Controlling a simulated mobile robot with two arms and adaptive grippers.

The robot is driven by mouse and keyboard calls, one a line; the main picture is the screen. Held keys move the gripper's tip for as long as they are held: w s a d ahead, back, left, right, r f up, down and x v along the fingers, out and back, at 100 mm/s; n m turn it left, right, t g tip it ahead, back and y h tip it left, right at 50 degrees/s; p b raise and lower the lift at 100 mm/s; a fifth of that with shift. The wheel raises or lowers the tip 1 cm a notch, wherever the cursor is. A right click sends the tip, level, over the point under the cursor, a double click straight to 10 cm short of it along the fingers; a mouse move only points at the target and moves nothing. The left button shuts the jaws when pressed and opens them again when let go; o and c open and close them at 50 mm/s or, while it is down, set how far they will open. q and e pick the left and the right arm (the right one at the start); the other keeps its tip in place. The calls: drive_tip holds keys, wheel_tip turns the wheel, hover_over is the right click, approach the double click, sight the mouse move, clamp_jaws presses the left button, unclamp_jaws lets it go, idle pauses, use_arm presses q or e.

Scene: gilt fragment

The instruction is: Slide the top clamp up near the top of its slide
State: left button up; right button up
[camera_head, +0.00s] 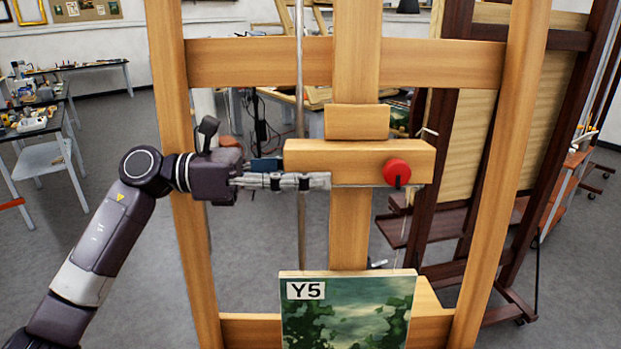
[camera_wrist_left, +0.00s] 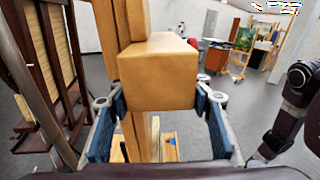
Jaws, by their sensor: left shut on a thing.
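The top clamp (camera_head: 345,150) is a pale wooden crossbar with a smaller block on top and a red knob (camera_head: 397,172) at its right. It sits on the easel's central slide (camera_head: 355,60), clearly above a green painting labelled Y5 (camera_head: 350,315). My left gripper (camera_head: 300,178) comes in from the left and is shut on the clamp bar's left end. One finger lies along the front lower edge; the other is mostly hidden behind. In the left wrist view the bar's end (camera_wrist_left: 158,80) stands between the blue finger pads. My right gripper is not in view.
The wooden easel's left upright (camera_head: 168,80) stands close to my left gripper, its right upright (camera_head: 510,150) farther off. An upper crossbar (camera_head: 445,63) spans behind the slide. A thin metal rod (camera_head: 300,90) runs vertically beside the slide. A dark easel (camera_head: 440,140) stands behind right.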

use_arm(q)
drive_tip(key=shift+r, duration=0.3)
drive_tip(key=o, duration=1.7)
drive_tip(key=shift+f, duration=0.15)
drive_tip(key=shift+a+f, duration=0.1)
drive_tip(key=shift+a, duration=0.2)
drive_tip(key=a, duration=1.1)
drive_tip(key=shift+a, duration=0.25)
